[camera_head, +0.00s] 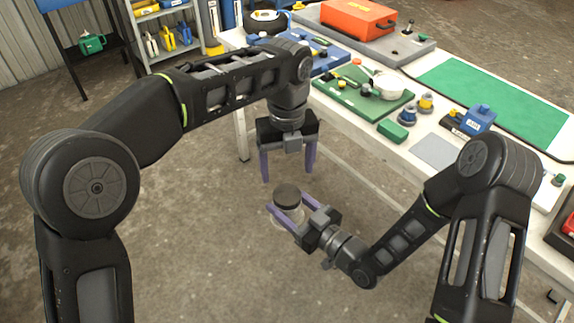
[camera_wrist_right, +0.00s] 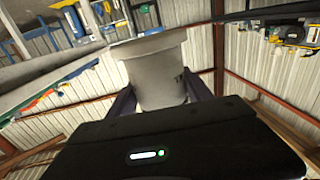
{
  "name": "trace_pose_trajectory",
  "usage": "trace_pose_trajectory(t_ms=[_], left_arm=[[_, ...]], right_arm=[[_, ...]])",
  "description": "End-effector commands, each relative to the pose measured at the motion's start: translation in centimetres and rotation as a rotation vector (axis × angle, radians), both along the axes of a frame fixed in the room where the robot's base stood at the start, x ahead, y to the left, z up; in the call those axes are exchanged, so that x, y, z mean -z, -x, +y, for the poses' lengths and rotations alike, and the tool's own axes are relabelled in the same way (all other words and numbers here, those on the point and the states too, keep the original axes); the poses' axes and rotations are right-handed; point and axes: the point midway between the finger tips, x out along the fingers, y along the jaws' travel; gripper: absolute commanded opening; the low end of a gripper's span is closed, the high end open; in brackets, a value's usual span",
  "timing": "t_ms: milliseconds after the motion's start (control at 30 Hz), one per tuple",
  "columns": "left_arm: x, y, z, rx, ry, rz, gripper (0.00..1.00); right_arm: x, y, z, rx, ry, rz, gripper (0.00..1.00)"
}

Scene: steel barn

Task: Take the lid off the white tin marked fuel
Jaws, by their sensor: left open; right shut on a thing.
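My right gripper (camera_head: 286,202) is shut on the tin from the right, with a finger on either side. In the right wrist view the tin's pale grey-white body (camera_wrist_right: 155,75) stands between the fingers, with part of a dark mark at its right edge. My left gripper (camera_head: 287,172) is open and empty, pointing down above the lid, apart from it.
The long white table (camera_head: 348,155) runs along the right. It bears a green board (camera_head: 340,94), an orange case (camera_head: 358,17), a green mat (camera_head: 500,98) and small blue and yellow parts. Shelves stand at the back left. The floor around the tin is clear.

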Motion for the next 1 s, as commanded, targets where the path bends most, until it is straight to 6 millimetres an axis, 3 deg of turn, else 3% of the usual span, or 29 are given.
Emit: trace_pose_trajectory(t_ms=[367,800,1000], left_arm=[[0.5,0.0,0.0,-0.003,0.000,0.001,0.77],[6.3,0.1,0.0,-0.004,0.000,0.003,0.77],[7.9,0.0,0.0,-0.005,0.000,0.001,0.77]], right_arm=[[-0.1,0.0,0.0,0.000,-0.001,-0.003,0.00],[-0.1,0.0,0.0,0.000,-0.001,-0.003,0.00],[-0.1,0.0,0.0,0.000,-0.001,-0.003,0.00]])
